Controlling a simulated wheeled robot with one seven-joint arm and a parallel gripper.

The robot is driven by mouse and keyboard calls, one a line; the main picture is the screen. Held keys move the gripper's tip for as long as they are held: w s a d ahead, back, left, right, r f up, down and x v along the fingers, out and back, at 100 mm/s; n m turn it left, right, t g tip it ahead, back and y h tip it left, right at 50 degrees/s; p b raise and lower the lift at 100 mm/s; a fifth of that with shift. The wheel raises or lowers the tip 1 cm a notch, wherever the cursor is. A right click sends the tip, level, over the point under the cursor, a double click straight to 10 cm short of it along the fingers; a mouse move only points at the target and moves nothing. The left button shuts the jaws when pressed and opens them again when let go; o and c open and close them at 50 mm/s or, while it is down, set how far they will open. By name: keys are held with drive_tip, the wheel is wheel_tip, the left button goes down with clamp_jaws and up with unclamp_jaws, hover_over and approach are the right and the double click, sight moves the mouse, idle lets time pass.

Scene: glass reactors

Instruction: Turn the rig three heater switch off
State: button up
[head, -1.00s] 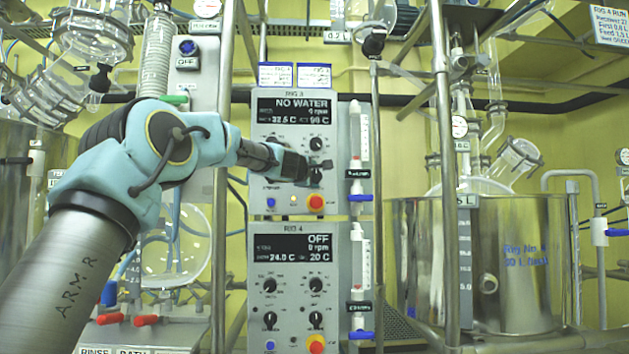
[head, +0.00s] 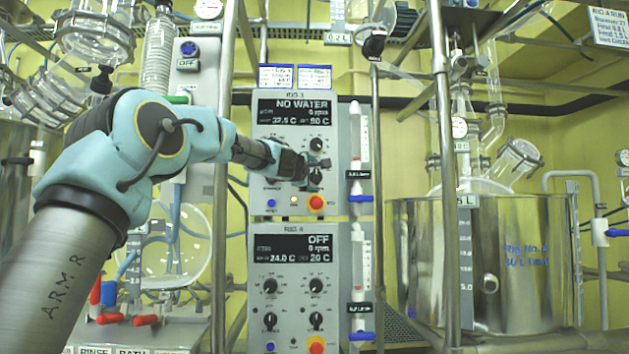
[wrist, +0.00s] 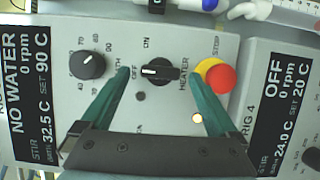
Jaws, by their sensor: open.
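The rig three control box (head: 303,110) shows "NO WATER", 0 rpm, 32.5 C and set 90 C. Its heater switch (wrist: 160,71) is a black bar knob, seen sideways in the wrist view. The bar lies level in that picture, with its white mark at the left end, by the OFF label (wrist: 134,75). The ON label (wrist: 147,43) is above it.
A red stop button (wrist: 220,79) with a yellow collar is close to the right finger. A black dial (wrist: 88,66) is left of the left finger. The rig four box (head: 293,255) is below rig three. Metal posts (head: 220,200) and a flow tube (head: 356,150) flank the boxes.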

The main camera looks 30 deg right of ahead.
drive_tip(key=b+v, duration=0.4)
drive_tip(key=v, duration=0.5)
drive_tip(key=shift+s+a+f, duration=0.1)
